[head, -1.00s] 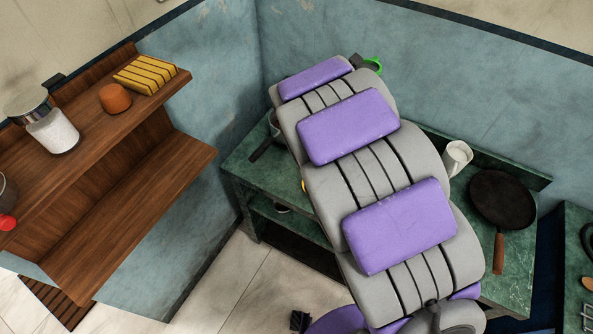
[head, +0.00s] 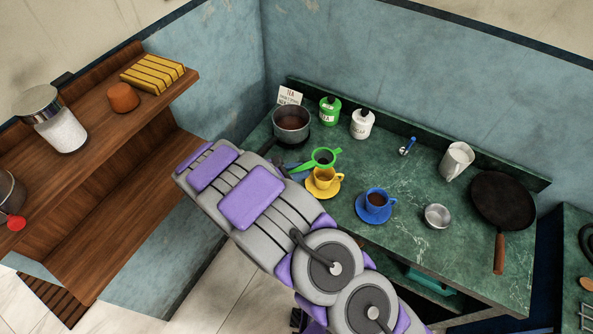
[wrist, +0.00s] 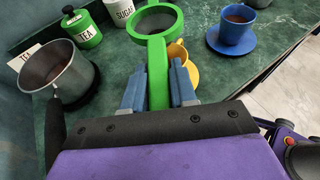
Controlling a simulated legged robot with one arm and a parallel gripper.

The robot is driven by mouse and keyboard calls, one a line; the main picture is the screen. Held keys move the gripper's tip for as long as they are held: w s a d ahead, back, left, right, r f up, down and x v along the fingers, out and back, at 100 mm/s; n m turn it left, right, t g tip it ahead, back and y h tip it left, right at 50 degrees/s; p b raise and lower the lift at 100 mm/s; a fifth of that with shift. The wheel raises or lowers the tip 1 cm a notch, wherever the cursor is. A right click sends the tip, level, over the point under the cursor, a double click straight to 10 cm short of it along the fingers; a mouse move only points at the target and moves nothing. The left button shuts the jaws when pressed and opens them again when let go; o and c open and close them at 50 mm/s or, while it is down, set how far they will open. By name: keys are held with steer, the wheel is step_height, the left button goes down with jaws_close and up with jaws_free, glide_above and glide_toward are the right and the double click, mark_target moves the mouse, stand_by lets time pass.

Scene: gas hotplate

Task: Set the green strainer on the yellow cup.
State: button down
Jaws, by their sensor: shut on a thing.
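The green strainer (head: 323,157) has a round mesh bowl and a long handle. My gripper (wrist: 158,88) is shut on its handle (wrist: 157,66), and the bowl points away from me. In the head view my gripper (head: 294,168) is partly hidden behind my arm. The yellow cup (head: 323,178) stands upright on a yellow saucer (head: 318,193). In the head view the strainer bowl appears just behind or above the cup's rim; I cannot tell the height. In the wrist view the yellow cup (wrist: 176,52) is right of the handle, partly hidden by the strainer and a finger.
A pot of brown liquid (head: 291,122) stands left of the strainer, with green (head: 329,111) and white (head: 362,124) canisters behind. A blue cup (head: 375,200) on a saucer is at right. A metal bowl (head: 437,216), a white jug (head: 457,160) and a pan (head: 503,200) stand farther right.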

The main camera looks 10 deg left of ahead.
steer(key=shift+s+d+f+p, duration=0.1)
steer(key=shift+f+p, duration=0.05)
steer(key=shift+p, duration=0.25)
steer(key=shift+f, duration=0.3)
steer(key=shift+d+f+b, duration=0.1)
steer(key=shift+f+b, duration=0.55)
steer(key=shift+f, duration=1.9)
steer(key=shift+d+r, duration=0.1)
steer(key=shift+d, duration=0.35)
steer(key=shift+a, duration=0.1)
